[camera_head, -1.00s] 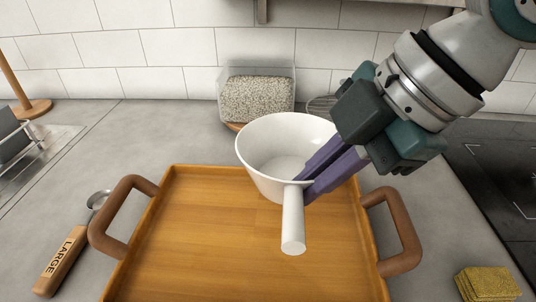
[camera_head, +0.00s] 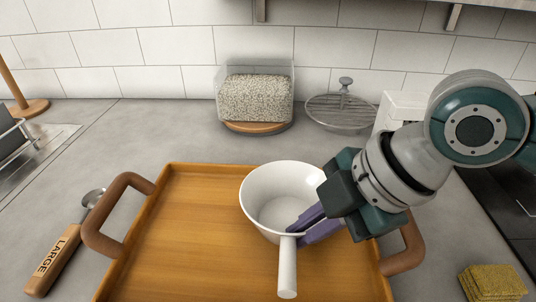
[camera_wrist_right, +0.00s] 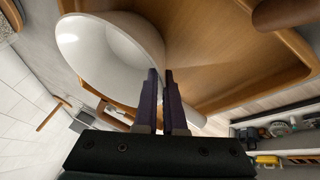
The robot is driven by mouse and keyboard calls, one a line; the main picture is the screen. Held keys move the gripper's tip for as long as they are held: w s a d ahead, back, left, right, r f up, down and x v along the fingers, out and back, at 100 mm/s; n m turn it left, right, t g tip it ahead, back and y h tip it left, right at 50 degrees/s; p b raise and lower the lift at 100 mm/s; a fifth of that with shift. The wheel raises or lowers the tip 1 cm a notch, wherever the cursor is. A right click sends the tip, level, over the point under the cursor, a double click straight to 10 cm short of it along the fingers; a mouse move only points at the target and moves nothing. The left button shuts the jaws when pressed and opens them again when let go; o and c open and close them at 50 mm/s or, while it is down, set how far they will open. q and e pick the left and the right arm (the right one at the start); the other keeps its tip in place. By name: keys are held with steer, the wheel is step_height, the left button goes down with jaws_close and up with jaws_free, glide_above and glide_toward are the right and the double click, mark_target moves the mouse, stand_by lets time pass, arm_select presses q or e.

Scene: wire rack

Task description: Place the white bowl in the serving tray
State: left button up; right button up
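The white bowl (camera_head: 262,190) has a straight handle (camera_head: 287,268) pointing toward the front. It is upright over the right part of the wooden serving tray (camera_head: 175,235). I cannot tell whether its base touches the tray floor. In the right wrist view the bowl (camera_wrist_right: 105,55) meets the close-set fingers (camera_wrist_right: 160,85), with the tray (camera_wrist_right: 225,50) behind. My left gripper is not in view.
A brown tray handle (camera_head: 103,215) stands at the left; my right arm partly covers the other one (camera_head: 408,250). A wooden-handled scoop (camera_head: 62,260) lies left of the tray. A grain container (camera_head: 256,97), wire rack (camera_head: 340,112) and yellow sponge (camera_head: 492,282) stand around. The tray's left half is clear.

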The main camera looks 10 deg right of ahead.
steer(key=o, duration=0.5)
steer(key=shift+c, duration=0.2)
steer(key=shift+r, duration=0.1)
steer(key=shift+r, duration=0.25)
steer(key=p+v, duration=0.2)
steer(key=v, duration=0.9)
steer(key=s+a+f+m+t, duration=0.1)
steer(key=s+a+f+m, duration=0.2)
steer(key=s+a+m, duration=0.25)
steer(key=s+d+m, duration=0.1)
steer(key=m, duration=0.1)
steer(key=s+d+f+m+h, duration=0.1)
steer(key=m, duration=0.2)
steer(key=s+d+f+m+h, duration=0.1)
steer(key=d+m, duration=0.1)
steer(key=s+d+m+h, duration=0.1)
steer(key=s+d+f+m, duration=0.1)
steer(key=s+d+m, duration=0.1)
steer(key=s+d+f+m+h, duration=0.1)
steer(key=m, duration=0.1)
steer(key=shift+s+d+g+h, duration=0.3)
steer(key=shift+s+d, duration=0.1)
steer(key=shift+d, duration=0.15)
